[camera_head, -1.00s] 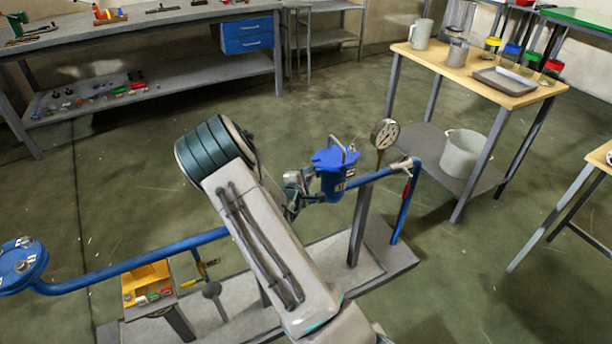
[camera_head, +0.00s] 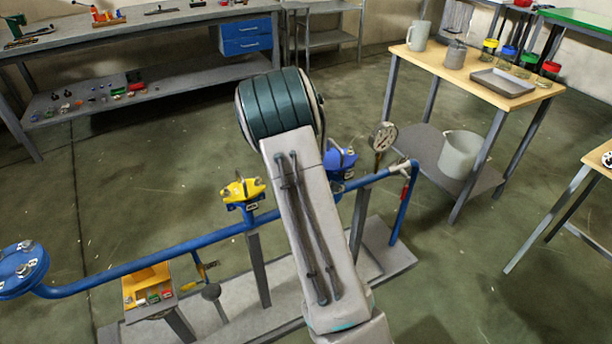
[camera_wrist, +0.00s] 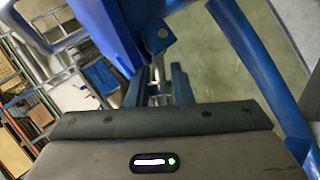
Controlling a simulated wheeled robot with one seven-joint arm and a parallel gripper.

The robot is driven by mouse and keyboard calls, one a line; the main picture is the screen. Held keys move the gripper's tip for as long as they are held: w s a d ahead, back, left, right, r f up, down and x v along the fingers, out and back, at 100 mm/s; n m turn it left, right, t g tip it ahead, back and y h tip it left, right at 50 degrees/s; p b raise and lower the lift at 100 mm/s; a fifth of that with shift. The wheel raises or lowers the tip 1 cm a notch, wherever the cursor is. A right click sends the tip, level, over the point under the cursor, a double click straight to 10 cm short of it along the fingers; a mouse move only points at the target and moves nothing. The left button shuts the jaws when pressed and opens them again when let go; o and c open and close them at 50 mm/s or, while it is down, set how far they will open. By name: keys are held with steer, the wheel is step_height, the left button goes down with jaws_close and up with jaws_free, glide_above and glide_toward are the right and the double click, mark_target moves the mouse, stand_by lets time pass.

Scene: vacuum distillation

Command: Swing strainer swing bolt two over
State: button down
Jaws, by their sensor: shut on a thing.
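The blue strainer (camera_head: 341,160) stands on the blue pipe, right of the middle in the head view, its left part hidden behind my arm. In the wrist view its blue body (camera_wrist: 108,32) fills the upper middle, with a blue lug with a hole (camera_wrist: 157,38) beside it. My gripper (camera_wrist: 158,88) shows in the wrist view just below the lug, its two dark fingers close together. A thin metal piece, which looks like the swing bolt (camera_wrist: 158,92), is between them. Which bolt it is cannot be told. My arm hides the gripper in the head view.
A pressure gauge (camera_head: 383,137) stands right of the strainer. A yellow-topped fitting (camera_head: 243,190) sits on the pipe to the left, and a blue flange (camera_head: 20,268) at far left. A wooden-topped table (camera_head: 478,72) is at the back right.

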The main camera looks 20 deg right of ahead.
steer(key=shift+r, duration=0.1)
stand_by(0.4)
steer(key=c, duration=1.5)
jaws_free()
steer(key=shift+c, duration=0.2)
